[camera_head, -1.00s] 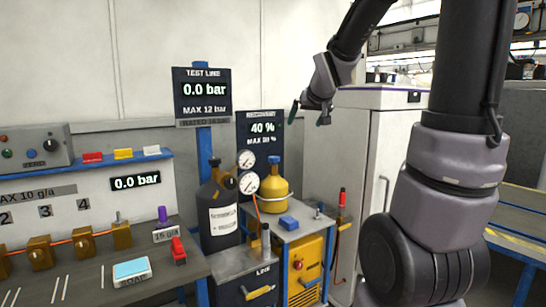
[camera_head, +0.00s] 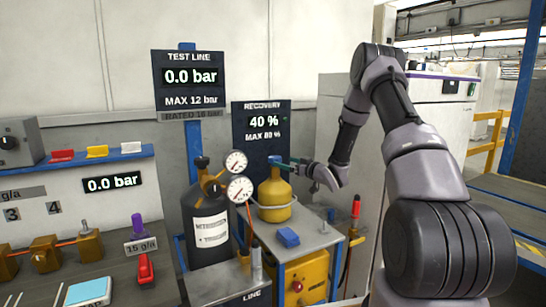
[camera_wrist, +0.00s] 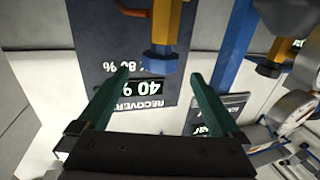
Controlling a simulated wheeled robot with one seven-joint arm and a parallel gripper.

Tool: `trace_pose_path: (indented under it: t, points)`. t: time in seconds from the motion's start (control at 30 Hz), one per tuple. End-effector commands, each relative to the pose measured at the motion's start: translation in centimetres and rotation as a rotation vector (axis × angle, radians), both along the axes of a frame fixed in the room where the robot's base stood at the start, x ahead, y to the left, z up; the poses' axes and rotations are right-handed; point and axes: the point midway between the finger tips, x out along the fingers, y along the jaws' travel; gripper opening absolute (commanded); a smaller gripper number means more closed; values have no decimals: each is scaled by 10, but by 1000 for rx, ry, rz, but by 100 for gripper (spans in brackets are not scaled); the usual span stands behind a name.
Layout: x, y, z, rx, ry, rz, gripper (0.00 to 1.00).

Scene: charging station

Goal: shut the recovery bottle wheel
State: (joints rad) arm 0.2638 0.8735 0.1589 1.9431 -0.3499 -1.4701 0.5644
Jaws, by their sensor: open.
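The recovery bottle (camera_head: 274,193) is yellow and stands upright on a grey cart top. Its blue wheel (camera_head: 274,159) sits on top of the neck. My gripper (camera_head: 286,164) reaches in from the right, its teal fingers level with the wheel. In the wrist view, which is upside down, the wheel (camera_wrist: 159,63) lies centred between and just past the fingertips of my gripper (camera_wrist: 160,76). The fingers are spread wide and empty. No contact with the wheel shows. The fingers partly overlap the wheel's right side in the head view.
A dark nitrogen bottle (camera_head: 210,228) with two gauges (camera_head: 238,175) stands close left of the recovery bottle. The recovery display (camera_head: 263,122) reads 40 % behind it. A blue block (camera_head: 288,237) lies on the cart. A white cabinet (camera_head: 335,150) stands to the right.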

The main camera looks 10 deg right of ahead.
Motion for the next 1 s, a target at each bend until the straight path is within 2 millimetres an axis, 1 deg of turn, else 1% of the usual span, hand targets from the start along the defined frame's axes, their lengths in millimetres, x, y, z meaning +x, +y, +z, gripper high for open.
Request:
trace_pose_path:
  t: [0.07, 0.17, 0.27, 0.5, 0.63, 0.8, 1.0]
  points:
    - [1, 3, -3, 5, -6, 9, 100]
    - [10, 9, -2, 5, -9, 12, 100]
    - [23, 19, -2, 4, -9, 11, 100]
    - [62, 43, -3, 2, -9, 10, 100]
    - [78, 53, -2, 3, -9, 9, 100]
    - [88, 59, -3, 3, -6, 8, 100]
    - [90, 60, -2, 4, -6, 7, 100]
